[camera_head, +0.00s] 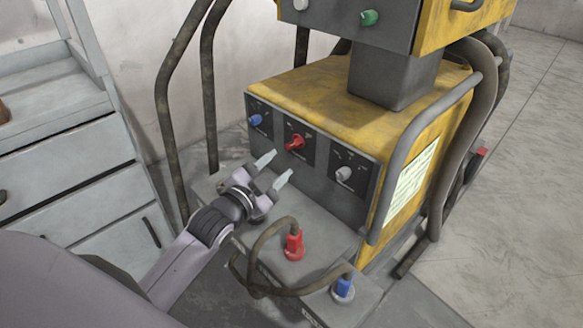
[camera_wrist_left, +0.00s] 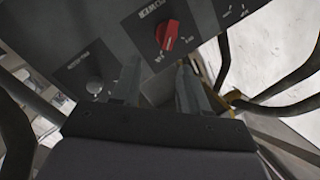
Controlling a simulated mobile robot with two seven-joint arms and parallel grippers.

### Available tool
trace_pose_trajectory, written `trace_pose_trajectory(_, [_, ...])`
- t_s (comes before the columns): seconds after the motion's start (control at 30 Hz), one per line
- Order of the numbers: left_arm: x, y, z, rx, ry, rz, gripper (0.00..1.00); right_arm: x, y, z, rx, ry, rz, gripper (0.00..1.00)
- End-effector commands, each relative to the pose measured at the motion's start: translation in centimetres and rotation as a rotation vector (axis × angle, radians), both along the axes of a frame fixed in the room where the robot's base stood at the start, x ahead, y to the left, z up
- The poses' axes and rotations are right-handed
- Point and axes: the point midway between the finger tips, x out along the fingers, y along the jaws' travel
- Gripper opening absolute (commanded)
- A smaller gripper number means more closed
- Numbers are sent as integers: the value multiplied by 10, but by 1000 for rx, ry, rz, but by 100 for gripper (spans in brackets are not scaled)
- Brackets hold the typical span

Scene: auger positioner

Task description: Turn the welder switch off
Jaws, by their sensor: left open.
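The yellow welder (camera_head: 320,92) stands ahead with a dark front panel. The panel carries a blue knob (camera_head: 256,120), a red switch knob (camera_head: 295,143) in the middle and a pale grey knob (camera_head: 343,174). The red knob also shows in the left wrist view (camera_wrist_left: 167,34), beyond the fingertips, with part of its label visible upside down. My right gripper is in neither view.
Below the panel, a red plug (camera_head: 294,244) and a blue plug (camera_head: 343,287) with a thick cable sit on a ledge. A green knob (camera_head: 370,17) is on the upper unit. Bent pipes (camera_head: 165,110) rise left. A grey drawer cabinet (camera_head: 70,170) stands at left.

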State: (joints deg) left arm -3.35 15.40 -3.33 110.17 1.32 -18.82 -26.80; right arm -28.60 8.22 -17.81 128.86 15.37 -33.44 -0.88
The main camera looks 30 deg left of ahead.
Motion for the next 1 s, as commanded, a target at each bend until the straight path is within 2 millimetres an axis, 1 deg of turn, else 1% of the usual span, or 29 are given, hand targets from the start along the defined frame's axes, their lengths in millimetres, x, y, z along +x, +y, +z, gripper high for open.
trace_pose_trajectory(0.03, [4, 2, -7, 15, -19, 1, 44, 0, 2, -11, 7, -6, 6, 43])
trace_pose_trajectory(0.17, [10, 5, -4, 41, -46, 5, 44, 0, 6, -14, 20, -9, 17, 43])
trace_pose_trajectory(0.37, [18, 7, -1, 54, -60, 7, 44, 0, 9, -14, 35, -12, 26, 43])
trace_pose_trajectory(0.57, [40, 5, -1, 53, -59, 8, 44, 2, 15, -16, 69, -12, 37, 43])
trace_pose_trajectory(0.8, [69, 3, -2, 53, -58, 7, 44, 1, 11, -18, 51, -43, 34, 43])
trace_pose_trajectory(1.0, [81, 2, -1, 52, -57, 7, 44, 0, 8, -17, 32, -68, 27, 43])
